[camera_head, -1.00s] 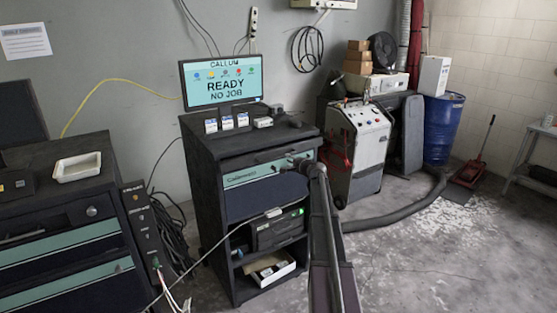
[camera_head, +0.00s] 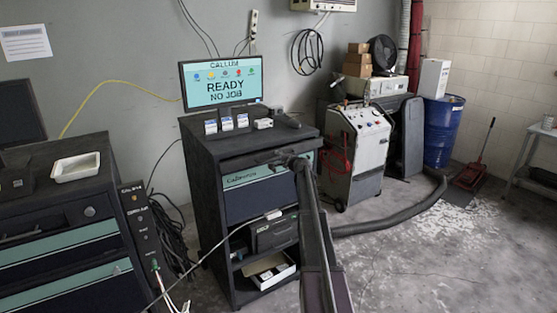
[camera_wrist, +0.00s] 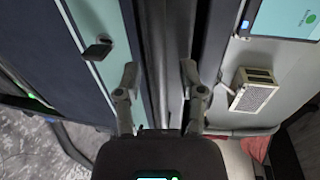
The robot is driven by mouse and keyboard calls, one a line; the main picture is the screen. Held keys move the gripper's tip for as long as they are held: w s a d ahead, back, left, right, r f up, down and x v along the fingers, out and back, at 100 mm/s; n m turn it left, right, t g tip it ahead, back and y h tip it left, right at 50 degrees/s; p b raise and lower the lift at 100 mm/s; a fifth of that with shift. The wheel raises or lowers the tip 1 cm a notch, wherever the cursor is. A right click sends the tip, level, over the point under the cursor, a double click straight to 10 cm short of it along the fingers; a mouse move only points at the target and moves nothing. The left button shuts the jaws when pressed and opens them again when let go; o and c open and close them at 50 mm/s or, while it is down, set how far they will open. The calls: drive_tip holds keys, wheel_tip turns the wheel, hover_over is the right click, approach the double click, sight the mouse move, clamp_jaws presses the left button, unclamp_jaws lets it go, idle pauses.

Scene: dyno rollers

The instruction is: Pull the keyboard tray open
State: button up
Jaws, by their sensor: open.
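The dark cabinet (camera_head: 206,200) stands against the wall with a monitor above it. The keyboard tray (camera_head: 235,161) appears as a dark strip under its top, above the teal-striped panel (camera_head: 241,177). My gripper (camera_head: 262,161) is at the right part of this strip and hides some of it. In the wrist view, my gripper (camera_wrist: 160,80) is open, with a finger on each side of the dark tray edge (camera_wrist: 155,50). I cannot tell whether the fingers touch it. A black latch (camera_wrist: 97,50) sits on the teal strip to the left.
Small boxes (camera_head: 227,123) stand on the cabinet top below the monitor (camera_head: 222,80). A white machine (camera_head: 368,145) stands to the right. A drawer cabinet (camera_head: 60,230) is at the left.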

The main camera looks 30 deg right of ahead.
clamp_jaws()
drive_tip(key=shift+s, duration=0.1)
